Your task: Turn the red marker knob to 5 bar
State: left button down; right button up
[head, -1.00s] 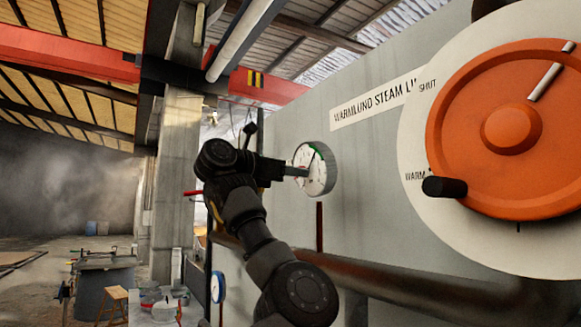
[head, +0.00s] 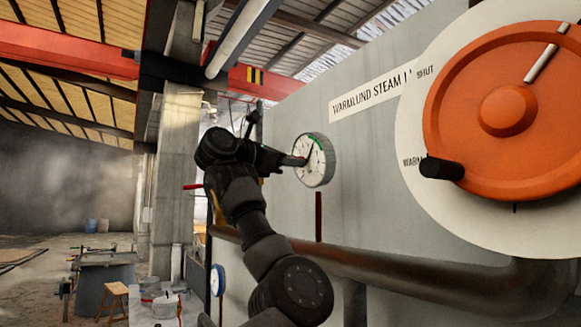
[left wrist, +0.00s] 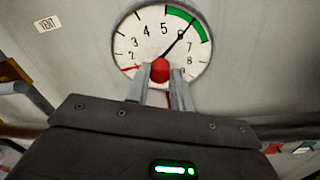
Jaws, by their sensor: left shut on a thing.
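The pressure gauge (head: 319,172) is a round white dial with a grey rim on the grey wall panel, with a green band at its top. In the left wrist view its face (left wrist: 150,42) shows numbers and a black needle pointing up right, between 5 and 7, into the green band. The red marker knob (left wrist: 160,70) sits at the dial's centre. A short red line shows left of it, just below the 2. My left gripper (head: 301,161) is at the dial, its two fingers (left wrist: 161,84) shut on the red knob. My right gripper is out of view.
A big orange handwheel (head: 505,110) with a black handle (head: 441,168) stands to the right on a white plate marked SHUT and WARM. A thick pipe (head: 400,268) runs below the gauge. A blue-rimmed gauge (head: 217,281) is lower left.

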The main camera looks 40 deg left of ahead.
pick_arm(q)
jog(key=m+t+b, duration=0.1)
jog(key=m+b, duration=0.4)
jog(key=m, duration=0.2)
jog(key=m+t+b, duration=0.1)
jog(key=m+b, duration=0.4)
jog(key=m, duration=0.1)
jog(key=f+m+t+y+b, duration=0.1)
jog(key=m+t+b, duration=0.1)
jog(key=m+b, duration=0.3)
jog(key=shift+w+d+f+m, duration=0.1)
jog(key=shift+w+d+m, duration=0.05)
jog(key=shift+m, duration=1.15)
jog(key=c, duration=1.2)
grip_release()
